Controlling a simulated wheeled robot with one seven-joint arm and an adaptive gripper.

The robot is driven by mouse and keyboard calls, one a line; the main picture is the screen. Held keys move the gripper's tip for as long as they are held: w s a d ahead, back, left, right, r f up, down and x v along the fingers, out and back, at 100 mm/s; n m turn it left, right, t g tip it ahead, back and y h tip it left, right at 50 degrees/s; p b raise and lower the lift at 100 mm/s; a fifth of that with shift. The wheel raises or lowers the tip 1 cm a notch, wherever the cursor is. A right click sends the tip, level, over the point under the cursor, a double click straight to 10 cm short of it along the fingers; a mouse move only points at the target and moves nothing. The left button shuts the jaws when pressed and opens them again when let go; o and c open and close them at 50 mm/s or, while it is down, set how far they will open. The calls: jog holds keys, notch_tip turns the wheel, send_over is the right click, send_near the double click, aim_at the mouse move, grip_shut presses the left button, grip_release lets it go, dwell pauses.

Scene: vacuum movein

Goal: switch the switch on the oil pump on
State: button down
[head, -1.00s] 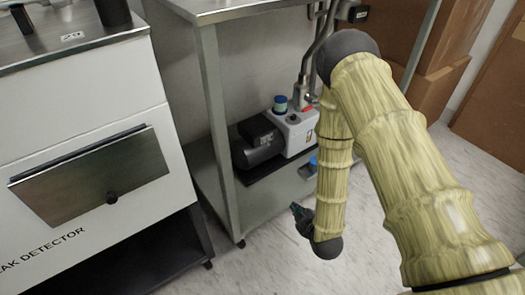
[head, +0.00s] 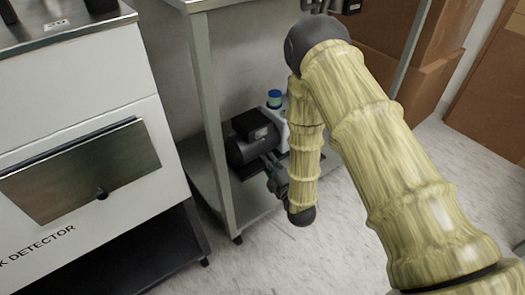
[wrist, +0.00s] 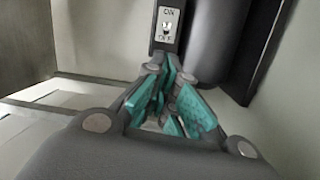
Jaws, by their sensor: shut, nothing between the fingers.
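The oil pump (head: 252,135) stands on the lower shelf of the cart, with a dark motor at its left end and a white body partly hidden behind my arm. Its switch (wrist: 167,27) shows in the wrist view at the top centre, a light plate marked ON above and OFF below, with a small toggle in the middle. My gripper (wrist: 165,75) is shut and empty, its teal-padded fingertips just below the switch plate in the picture. I cannot tell whether they touch it. In the head view my gripper (head: 272,168) is by the front of the motor, partly hidden by my arm.
The cart's front post (head: 212,110) stands left of the pump. A white leak detector cabinet (head: 75,110) is at the left. Cardboard boxes (head: 410,75) stand at the back right. The floor (head: 350,240) in front is clear.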

aim_at(253, 136)
jog(key=b+x, duration=0.4)
jog(key=x, duration=0.5)
jog(key=shift+w+a, duration=0.1)
jog(key=shift+w, duration=0.1)
